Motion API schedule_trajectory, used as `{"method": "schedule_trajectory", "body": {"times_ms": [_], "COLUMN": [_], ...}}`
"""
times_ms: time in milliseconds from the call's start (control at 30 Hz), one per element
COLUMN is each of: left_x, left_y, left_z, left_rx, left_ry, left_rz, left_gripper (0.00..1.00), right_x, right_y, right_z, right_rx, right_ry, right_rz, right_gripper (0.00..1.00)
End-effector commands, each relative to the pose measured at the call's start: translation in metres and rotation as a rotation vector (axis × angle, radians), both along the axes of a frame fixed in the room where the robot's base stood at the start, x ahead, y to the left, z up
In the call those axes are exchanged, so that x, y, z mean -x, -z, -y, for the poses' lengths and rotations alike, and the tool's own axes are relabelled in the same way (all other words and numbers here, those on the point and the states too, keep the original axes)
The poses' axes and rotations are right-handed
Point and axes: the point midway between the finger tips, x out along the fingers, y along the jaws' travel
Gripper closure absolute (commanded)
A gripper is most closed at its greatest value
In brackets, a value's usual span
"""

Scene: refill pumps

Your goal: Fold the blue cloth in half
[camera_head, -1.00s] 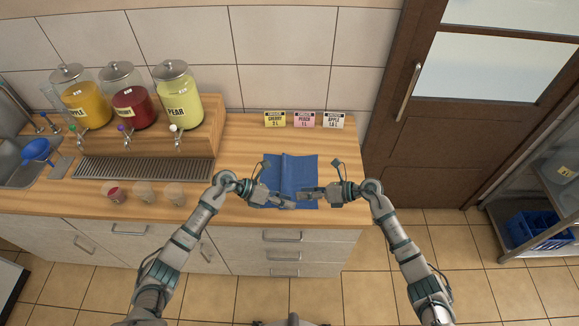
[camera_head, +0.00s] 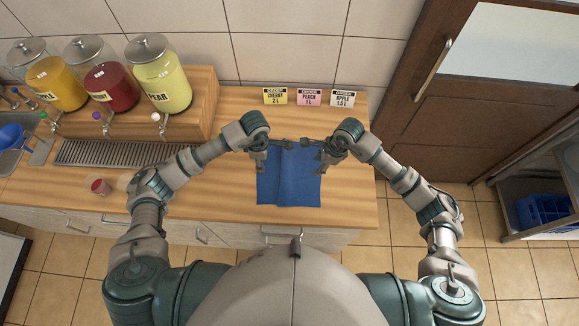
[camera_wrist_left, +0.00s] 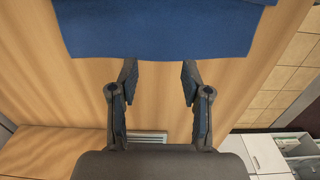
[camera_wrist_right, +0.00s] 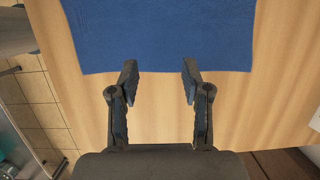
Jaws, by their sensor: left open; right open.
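In the left wrist view the jaws (camera_wrist_left: 159,66) are open, with the cloth edge (camera_wrist_left: 160,35) just ahead of the fingertips. In the right wrist view the jaws (camera_wrist_right: 159,68) are open, with the tips at or over the cloth edge (camera_wrist_right: 150,35). Neither holds cloth.
Three small labelled cards (camera_head: 309,97) stand behind the cloth near the wall. Juice dispensers (camera_head: 158,80) on a wooden stand and a metal drip grate (camera_head: 110,153) are at the left. A small cup (camera_head: 100,187) stands near the front edge. Counter right of the cloth is clear.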

Motion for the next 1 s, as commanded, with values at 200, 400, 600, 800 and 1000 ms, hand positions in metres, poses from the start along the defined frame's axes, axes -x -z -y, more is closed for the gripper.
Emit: {"method": "schedule_trajectory", "body": {"times_ms": [200,400,600,800,1000], "left_x": [-0.002,-0.001,-0.002,-0.002,-0.002], "left_y": [0.035,0.047,0.048,0.053,0.051], "left_z": [0.0,0.001,0.0,0.001,0.0], "left_rx": [0.002,0.002,0.003,0.003,0.003], "left_ry": [-0.002,-0.001,-0.001,-0.001,-0.001], "left_rz": [-0.004,-0.001,-0.001,-0.002,-0.002], "left_gripper": [0.52,0.52,0.52,0.52,0.75], "right_x": [-0.002,-0.001,-0.002,-0.002,-0.002], "right_y": [0.035,0.047,0.048,0.053,0.051], "right_z": [0.0,-0.001,0.0,0.0,0.0], "right_rx": [-0.002,-0.003,-0.003,-0.003,-0.002], "right_ry": [0.003,0.002,0.002,0.002,0.003], "right_rz": [-0.004,-0.001,-0.001,-0.002,-0.002], "right_gripper": [0.52,0.52,0.52,0.52,0.74]}}
